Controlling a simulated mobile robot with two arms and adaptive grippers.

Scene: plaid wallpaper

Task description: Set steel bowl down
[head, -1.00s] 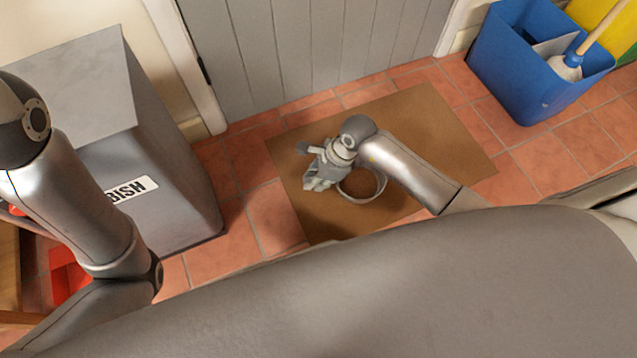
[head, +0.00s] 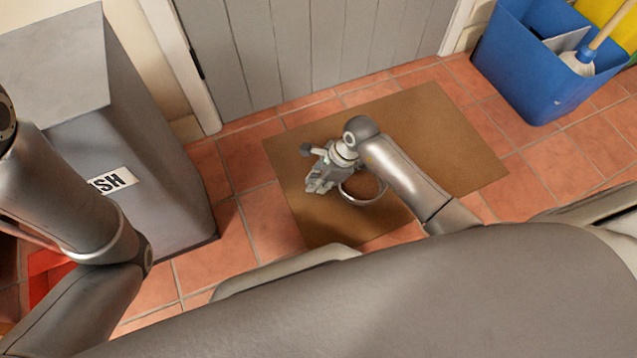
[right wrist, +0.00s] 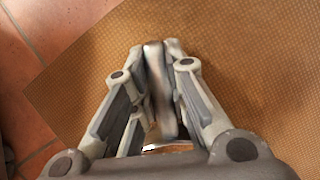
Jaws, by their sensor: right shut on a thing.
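The steel bowl (head: 366,199) shows in the head view as a round shiny rim over the brown mat (head: 430,130), partly hidden by my right gripper and forearm. My right gripper (head: 318,184) is shut on its rim. In the right wrist view the bowl's wall (right wrist: 157,85) stands between the two fingers (right wrist: 158,110), seen edge on. I cannot tell whether the bowl touches the mat. My left arm comes in at the left edge of the head view, but its gripper is not in view.
A grey bin (head: 150,150) with a label stands at the left. A grey plank door (head: 290,50) is behind the mat. Bare terracotta tiles (head: 245,155) surround the mat, and much of the mat is clear.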

